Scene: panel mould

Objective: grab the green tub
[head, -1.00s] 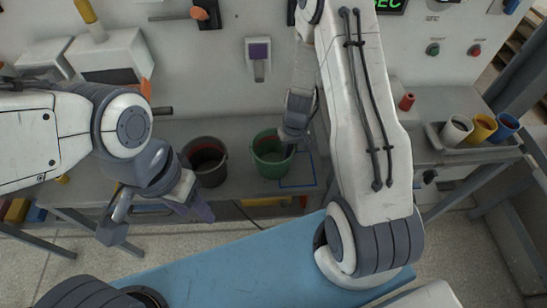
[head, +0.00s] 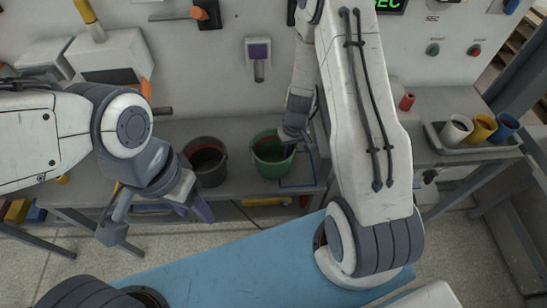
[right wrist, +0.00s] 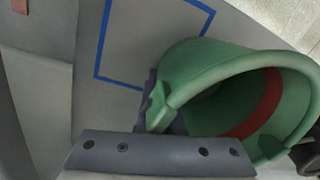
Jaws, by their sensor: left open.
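The green tub (head: 268,170) stands on the grey bench in the head view, beside a dark grey tub with a red inner band. My right gripper (head: 293,135) is at the green tub's right rim. In the right wrist view the green tub (right wrist: 205,65) looks tilted and large, its rim and side lug close against my right gripper (right wrist: 160,120). Part of a finger is hidden behind the tub wall, so I cannot tell whether the jaws are closed on it. My left gripper (head: 155,215) is open and empty, in front of the bench at the left.
The dark grey tub (head: 206,170) is just left of the green one. A blue taped outline (head: 300,184) lies on the bench beside the green tub. White, yellow and blue cups sit in a tray (head: 478,150) at the right. A wall panel with a lever (head: 259,70) rises behind.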

